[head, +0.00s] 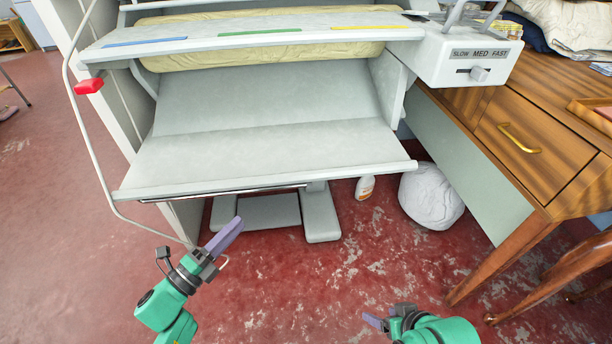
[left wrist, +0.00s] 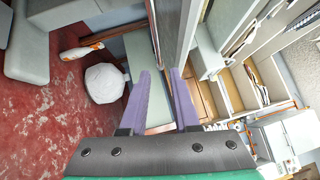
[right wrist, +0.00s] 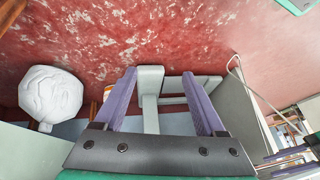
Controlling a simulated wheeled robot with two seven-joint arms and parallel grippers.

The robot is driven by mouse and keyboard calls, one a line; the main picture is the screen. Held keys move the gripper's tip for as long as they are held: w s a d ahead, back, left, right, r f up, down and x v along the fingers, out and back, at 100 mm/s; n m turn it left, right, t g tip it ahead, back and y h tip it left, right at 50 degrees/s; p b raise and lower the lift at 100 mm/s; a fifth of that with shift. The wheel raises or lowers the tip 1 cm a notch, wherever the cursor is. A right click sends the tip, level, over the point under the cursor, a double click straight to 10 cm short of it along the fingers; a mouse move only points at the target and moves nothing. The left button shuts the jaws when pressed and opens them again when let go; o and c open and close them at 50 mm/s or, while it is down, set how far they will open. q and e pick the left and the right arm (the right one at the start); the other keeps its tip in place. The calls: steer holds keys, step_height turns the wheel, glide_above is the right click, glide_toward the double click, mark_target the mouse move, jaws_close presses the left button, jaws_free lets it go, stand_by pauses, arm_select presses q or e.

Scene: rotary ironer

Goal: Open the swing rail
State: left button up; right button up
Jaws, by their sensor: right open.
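A thin pale bent rail (head: 88,150) with a red grip (head: 88,86) runs down the left side of the ironer, and its lower end goes under the front tray (head: 265,155). A thin pale tube also shows at the right of the right wrist view (right wrist: 262,98). My left gripper (head: 236,226) is open and empty, below the tray's front edge and right of the rail's lower end. In the left wrist view a grey edge lies in line with the gap between its fingers; I cannot tell how near. My right gripper (head: 371,320) is open and empty, low over the floor.
A grey foot (head: 320,215) stands under the ironer. A bottle (head: 365,187) and a white bundle (head: 431,196) are on the red floor to its right. A wooden desk (head: 530,140) blocks the right side.

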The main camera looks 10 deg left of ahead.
mark_target(270, 190)
arm_select(q)
steer(key=b+x, duration=0.1)
steer(key=x, duration=0.5)
steer(key=b+x, duration=0.1)
steer(key=x, duration=0.6)
steer(key=shift+w+a+f, duration=0.15)
steer(key=shift+w+f, duration=0.05)
steer(key=shift+w, duration=0.1)
steer(key=shift+w+d, duration=0.25)
steer(key=shift+w, duration=0.1)
arm_select(e)
steer(key=a, duration=0.1)
steer(key=w+a+f+t+y, duration=0.1)
steer(key=a, duration=0.1)
steer(key=a+f+t, duration=0.1)
steer(key=shift+w+a+f, duration=0.2)
steer(key=shift+w, duration=0.1)
arm_select(q)
steer(key=shift+r, duration=0.1)
jaws_close()
